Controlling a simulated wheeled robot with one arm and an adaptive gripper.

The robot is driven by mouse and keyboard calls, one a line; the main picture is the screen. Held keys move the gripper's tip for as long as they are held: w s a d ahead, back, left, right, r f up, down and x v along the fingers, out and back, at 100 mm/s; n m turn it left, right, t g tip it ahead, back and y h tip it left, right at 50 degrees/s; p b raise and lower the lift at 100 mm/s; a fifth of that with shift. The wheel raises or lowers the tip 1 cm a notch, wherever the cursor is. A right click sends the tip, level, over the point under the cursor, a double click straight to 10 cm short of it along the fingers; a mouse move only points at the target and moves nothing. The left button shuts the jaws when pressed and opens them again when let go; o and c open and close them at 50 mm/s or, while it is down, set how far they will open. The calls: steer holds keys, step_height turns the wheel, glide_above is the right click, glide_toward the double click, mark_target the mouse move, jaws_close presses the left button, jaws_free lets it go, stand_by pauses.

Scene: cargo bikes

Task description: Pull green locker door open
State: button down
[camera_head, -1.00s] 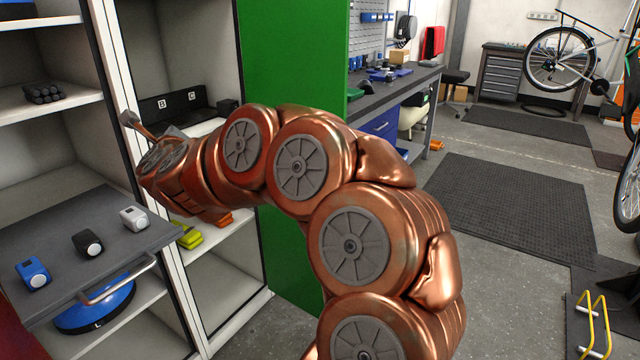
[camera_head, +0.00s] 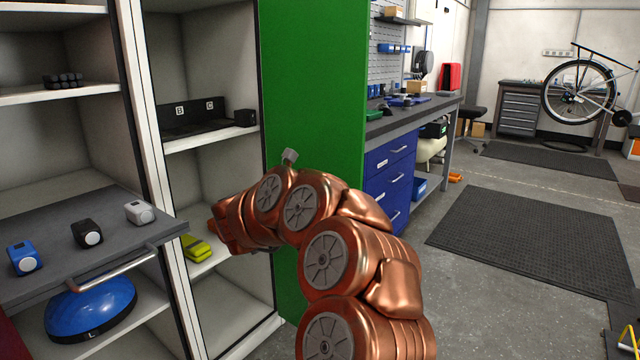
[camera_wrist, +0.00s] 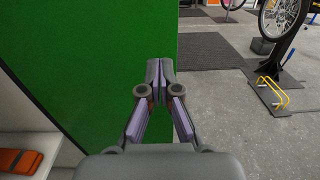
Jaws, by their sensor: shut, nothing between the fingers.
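The green locker door (camera_head: 315,90) stands swung out at the right side of the open locker, its broad green face toward me. My gripper (camera_wrist: 160,75) is shut and empty. In the wrist view its fingertips lie in front of the green door (camera_wrist: 90,60), near the door's right edge. I cannot tell whether they touch it. In the head view only a small grey part of the gripper (camera_head: 289,157) shows above my arm, against the green face. My arm covers the lower part of the door. No handle is visible on this face.
The open locker shelf (camera_head: 215,138) holds a black bin (camera_head: 190,122); a yellow-green item (camera_head: 197,248) lies lower. A pulled-out grey shelf (camera_head: 50,265) with several small devices is at left. A blue-drawer workbench (camera_head: 390,165) stands behind the door. Floor at right is open, with a dark mat (camera_head: 530,235).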

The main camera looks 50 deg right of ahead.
mark_target(348, 162)
steer(key=d+b, duration=0.1)
steer(key=d, duration=1)
steer(key=shift+w+d+f, duration=0.1)
steer(key=shift+w, duration=0.05)
steer(key=shift+w+d+b, duration=0.1)
steer(key=shift+w+b, duration=0.05)
steer(key=shift+b, duration=0.45)
steer(key=shift+w+d+r+n+t+b, duration=0.35)
steer(key=shift+d+t+b, duration=0.2)
steer(key=shift+b, duration=0.6)
steer(key=shift+d+r+b, duration=0.1)
steer(key=shift+d+b, duration=0.3)
steer(key=shift+b, duration=0.35)
steer(key=shift+s+d+f+n+t+b, duration=0.1)
steer(key=shift+d+n+t+b, duration=0.15)
steer(key=shift+d+b, duration=0.25)
steer(key=shift+s+d+f+n+t+b, duration=0.1)
steer(key=shift+d+t+b, duration=0.2)
steer(key=shift+d+b, duration=0.2)
steer(key=shift+s+d+f+p, duration=0.1)
steer(key=shift+d+f+p, duration=0.1)
steer(key=shift+d, duration=1.25)
steer(key=shift+s+d+f+p, duration=0.1)
steer(key=shift+d+p, duration=0.05)
steer(key=shift+d, duration=1.3)
steer(key=shift+a, duration=0.1)
